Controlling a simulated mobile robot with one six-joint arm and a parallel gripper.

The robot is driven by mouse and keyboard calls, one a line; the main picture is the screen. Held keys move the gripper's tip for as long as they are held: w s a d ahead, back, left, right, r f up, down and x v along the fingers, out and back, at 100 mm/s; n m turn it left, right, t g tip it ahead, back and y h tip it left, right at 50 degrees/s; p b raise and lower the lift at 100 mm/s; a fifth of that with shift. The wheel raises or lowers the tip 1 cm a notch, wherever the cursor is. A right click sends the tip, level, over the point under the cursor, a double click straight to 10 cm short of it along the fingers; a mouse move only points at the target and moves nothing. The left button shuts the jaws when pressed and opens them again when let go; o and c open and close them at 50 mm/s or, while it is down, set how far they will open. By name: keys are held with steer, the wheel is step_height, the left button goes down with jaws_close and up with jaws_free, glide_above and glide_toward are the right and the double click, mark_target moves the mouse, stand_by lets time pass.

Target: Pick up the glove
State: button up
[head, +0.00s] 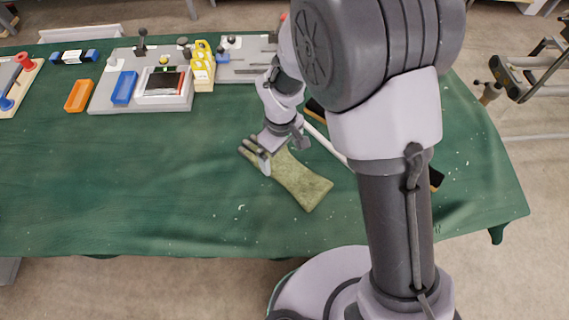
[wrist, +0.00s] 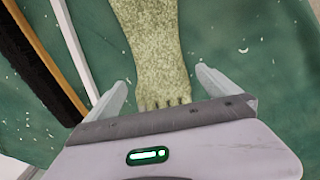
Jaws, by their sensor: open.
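A mottled olive-green glove (head: 300,181) lies on the green-covered table, its cuff towards the lower right and its fingers towards the upper left in the head view. My gripper (head: 258,158) is over the finger end of the glove. In the wrist view the glove (wrist: 155,50) runs from the top edge down between the jaws. My gripper (wrist: 160,88) is open, with one finger on each side of the glove's finger end. The glove's fingertips are partly hidden by the gripper body. I cannot tell the height of the jaws above the cloth.
A dark-bristled brush with a wooden edge (wrist: 45,62) and a white rod (wrist: 74,45) lie left of the glove in the wrist view. The table's front left is clear.

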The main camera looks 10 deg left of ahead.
mark_target(283, 165)
steer(key=shift+s+f, duration=0.2)
steer(key=shift+f, duration=0.15)
steer(key=f+b, duration=0.1)
steer(key=f, duration=0.2)
steer(key=f+b, duration=0.1)
steer(key=f, duration=0.1)
steer(key=shift+d+b, duration=0.25)
steer(key=shift+b, duration=0.1)
steer(key=shift+r, duration=0.15)
steer(key=shift+c, duration=0.7)
steer(key=c, duration=0.9)
